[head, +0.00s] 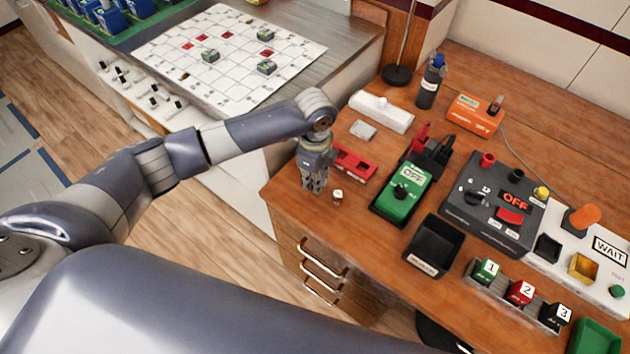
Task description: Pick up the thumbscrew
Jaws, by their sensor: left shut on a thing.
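My left gripper (313,184) points down at the left end of the wooden desk, close to its front left edge. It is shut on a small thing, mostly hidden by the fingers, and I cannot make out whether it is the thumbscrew. A small brass-coloured piece with a pale top (337,196) stands on the desk just right of the fingertips, apart from them. I see no other thing that is clearly the thumbscrew. My right gripper is not in view.
A green meter (402,190), a black tray (434,247) and a dark power box (492,206) stand further right. The desk's front left strip is mostly clear.

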